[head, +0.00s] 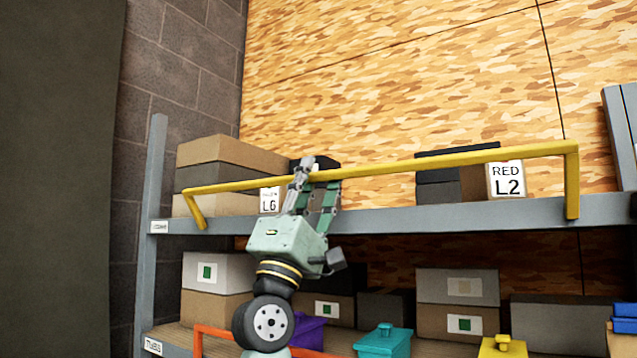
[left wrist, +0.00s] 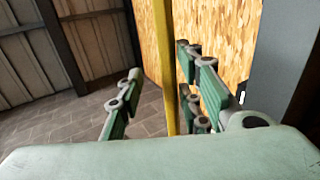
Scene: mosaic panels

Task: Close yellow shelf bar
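The yellow shelf bar (head: 440,164) spans the front of the upper shelf (head: 400,219) in the head view. Its bent ends come down at the left and at the right upright side. My left gripper (head: 314,172) reaches up from below to the bar, left of its middle. In the left wrist view the bar (left wrist: 163,60) runs upright between the spread fingers of my left gripper (left wrist: 160,72), nearer the right finger. The left finger stands clear of it. Whether the right finger touches the bar I cannot tell. My right gripper is in neither view.
Boxes (head: 225,152) and a box labelled RED L2 (head: 506,180) stand on the upper shelf behind the bar. Below are more boxes, a teal bin (head: 383,341), a purple bin and an orange bar (head: 215,331). Grey uprights (head: 150,250) frame the shelf.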

